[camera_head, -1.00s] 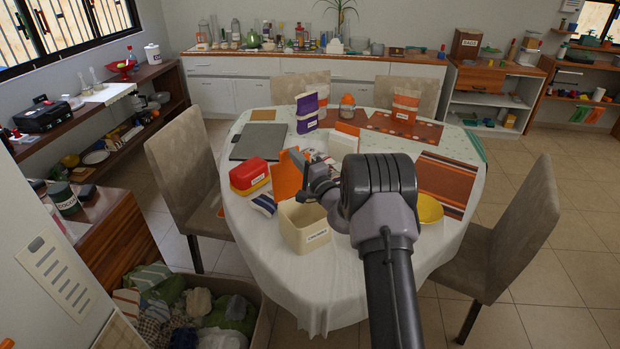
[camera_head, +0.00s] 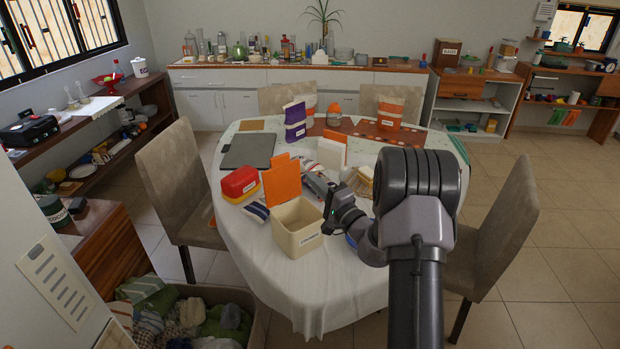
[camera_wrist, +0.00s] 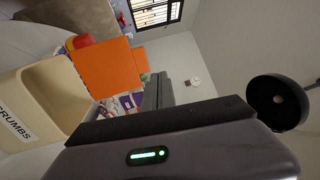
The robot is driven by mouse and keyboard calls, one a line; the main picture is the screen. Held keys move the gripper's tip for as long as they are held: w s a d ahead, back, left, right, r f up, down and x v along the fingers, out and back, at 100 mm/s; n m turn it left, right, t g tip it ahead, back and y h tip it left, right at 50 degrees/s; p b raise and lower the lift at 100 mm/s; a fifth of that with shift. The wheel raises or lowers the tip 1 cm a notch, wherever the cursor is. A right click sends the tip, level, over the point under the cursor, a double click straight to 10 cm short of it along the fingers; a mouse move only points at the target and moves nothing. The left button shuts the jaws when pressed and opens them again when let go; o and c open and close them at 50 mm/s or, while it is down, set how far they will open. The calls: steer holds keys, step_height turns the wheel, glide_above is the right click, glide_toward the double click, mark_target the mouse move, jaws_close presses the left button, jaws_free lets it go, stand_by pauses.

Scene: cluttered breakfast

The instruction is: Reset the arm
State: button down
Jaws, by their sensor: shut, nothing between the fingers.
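My gripper (camera_head: 316,184) is shut and empty, held above the table just right of the cream crumbs bin (camera_head: 297,228). My arm reaches in from the lower right and hides the right side of the table. In the wrist view, the shut fingers (camera_wrist: 160,92) point away from the camera, with nothing between them. The open bin (camera_wrist: 32,100) and an orange panel (camera_wrist: 105,68) lie to their left. The label on the bin reads CRUMBS.
The round table (camera_head: 275,262) with a white cloth holds a red and yellow box (camera_head: 240,183), a grey board (camera_head: 248,147), a purple bag (camera_head: 294,121) and an orange bag (camera_head: 390,113). Chairs (camera_head: 172,185) stand around it. A box of cloths (camera_head: 190,315) is on the floor at front left.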

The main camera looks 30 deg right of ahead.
steer(key=s+a+r+n+g+y, duration=0.1)
steer(key=a+r+n+g+y, duration=0.1)
steer(key=a+r+y, duration=0.35)
steer(key=s+a+r+n+g+y, duration=0.1)
steer(key=a+r+n+g+y, duration=0.15)
steer(key=a, duration=0.65)
steer(key=s+a+r+n+g+y, duration=0.2)
steer(key=s+a+n+g, duration=0.4)
steer(key=s+a, duration=0.65)
steer(key=s+a+f+n+g+h, duration=0.15)
steer(key=s+a+g+h, duration=0.35)
steer(key=s, duration=0.9)
steer(key=s+d+f+t+h, duration=0.1)
steer(key=s+d+h, duration=0.4)
steer(key=s, duration=0.3)
steer(key=shift+d+f, duration=0.25)
steer(key=shift+d, duration=0.15)
